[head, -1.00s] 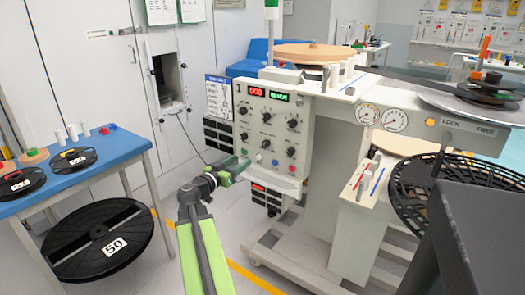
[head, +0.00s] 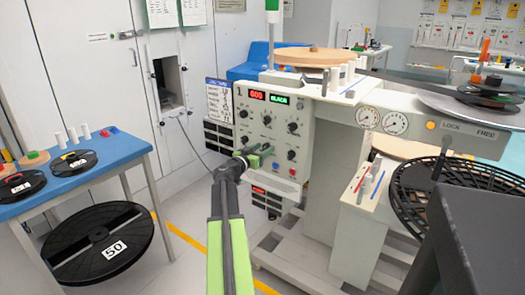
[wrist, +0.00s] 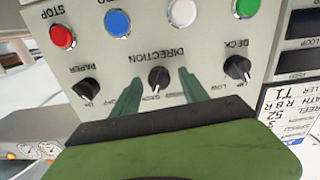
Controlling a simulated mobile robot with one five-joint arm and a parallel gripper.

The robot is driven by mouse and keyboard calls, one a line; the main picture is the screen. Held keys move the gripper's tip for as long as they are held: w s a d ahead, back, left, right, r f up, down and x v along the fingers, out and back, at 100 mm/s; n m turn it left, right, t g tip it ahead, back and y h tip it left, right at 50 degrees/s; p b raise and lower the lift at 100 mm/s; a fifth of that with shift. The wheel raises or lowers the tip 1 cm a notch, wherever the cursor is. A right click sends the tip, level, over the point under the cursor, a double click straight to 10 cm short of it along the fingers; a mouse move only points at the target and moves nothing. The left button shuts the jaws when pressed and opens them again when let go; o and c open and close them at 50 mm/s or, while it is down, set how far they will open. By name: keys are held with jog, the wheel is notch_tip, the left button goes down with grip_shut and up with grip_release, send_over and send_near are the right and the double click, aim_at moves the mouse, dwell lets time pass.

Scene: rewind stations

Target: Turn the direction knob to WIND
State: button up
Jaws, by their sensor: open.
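The control panel (head: 268,138) is pale, with dark knobs, two displays and coloured buttons. In the wrist view it appears upside down. The DIRECTION knob (wrist: 158,77) is round and black, with a white pointer mark toward the bottom of that view. The small labels by it are too blurred or covered to read surely. My gripper (wrist: 160,80) is open, with one green finger to each side of this knob. Whether they touch it I cannot tell. In the head view my gripper (head: 262,156) is at the panel's lower knobs and hides part of them.
In the wrist view the PAPER knob (wrist: 85,87) and DECK knob (wrist: 237,67) flank it. Red (wrist: 62,37), blue (wrist: 117,22) and green buttons lie close by. A blue table (head: 90,165) with reels stands at left. A large black reel (head: 98,245) is below it.

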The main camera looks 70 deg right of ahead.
jog(key=shift+c, duration=0.4)
grip_shut()
jog(key=shift+s+a, duration=0.1)
jog(key=shift+n, duration=0.4)
jog(key=n, duration=0.4)
jog(key=shift+n, duration=0.4)
jog(key=n, duration=0.6)
jog(key=shift+w, duration=0.2)
jog(key=shift+n, duration=0.3)
